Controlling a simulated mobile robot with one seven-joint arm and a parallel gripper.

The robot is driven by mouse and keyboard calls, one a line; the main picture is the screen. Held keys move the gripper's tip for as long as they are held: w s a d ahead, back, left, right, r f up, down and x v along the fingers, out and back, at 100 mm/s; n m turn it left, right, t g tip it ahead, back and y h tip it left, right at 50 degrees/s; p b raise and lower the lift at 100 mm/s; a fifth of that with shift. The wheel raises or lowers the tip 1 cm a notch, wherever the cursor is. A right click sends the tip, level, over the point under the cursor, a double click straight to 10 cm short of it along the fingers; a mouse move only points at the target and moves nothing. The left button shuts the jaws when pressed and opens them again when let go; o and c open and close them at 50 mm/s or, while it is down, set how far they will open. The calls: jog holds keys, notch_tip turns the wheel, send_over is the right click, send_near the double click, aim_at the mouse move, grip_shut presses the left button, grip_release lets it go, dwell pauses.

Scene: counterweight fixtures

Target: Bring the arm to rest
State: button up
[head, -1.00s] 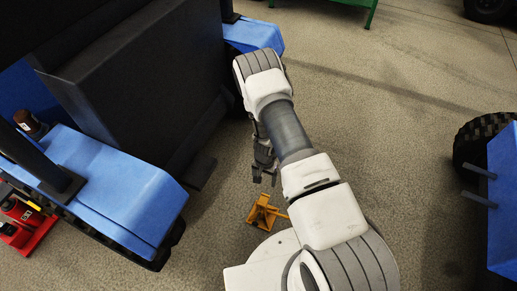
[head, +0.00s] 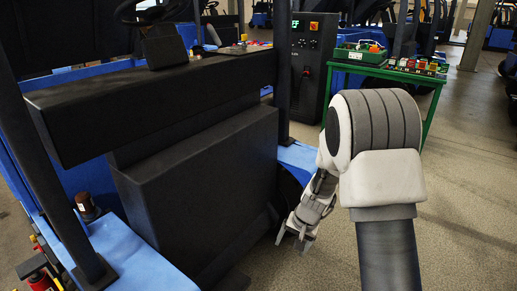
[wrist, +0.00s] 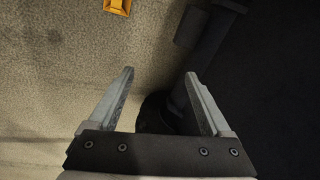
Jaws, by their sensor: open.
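My gripper (head: 297,240) hangs from my bent arm in the head view, pointing down beside the dark block of a blue vehicle. In the wrist view my gripper (wrist: 165,95) has its two fingers spread wide with nothing between them. Below it are speckled floor and the dark side of the vehicle. My upper arm crosses the right half of the head view and hides part of the floor.
The vehicle's black counterweight block (head: 200,190) stands close left of my gripper. A yellow-orange stand (wrist: 117,5) is on the floor at the wrist view's top edge. A green table (head: 385,72) with boxes stands behind my arm. Open floor (head: 465,200) lies at right.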

jog(key=s+r+n+t, duration=0.1)
jog(key=s+r, duration=0.4)
jog(key=r, duration=0.5)
jog(key=s+r+n+t, duration=0.15)
jog(key=s+r, duration=0.35)
jog(key=r, duration=0.5)
jog(key=s+d+r+n+t+h, duration=0.15)
jog(key=s+r, duration=0.25)
jog(key=s, duration=0.4)
jog(key=s+d+r+n+h, duration=0.1)
jog(key=s+d+r, duration=0.25)
jog(key=s, duration=0.55)
notch_tip(320, 180, up, 21)
jog(key=p, duration=2)
jog(key=shift+w+a+g, duration=0.3)
jog(key=shift+a, duration=0.05)
jog(key=shift+s+f+y, duration=0.1)
jog(key=shift+f+y, duration=0.05)
jog(key=shift+y, duration=0.1)
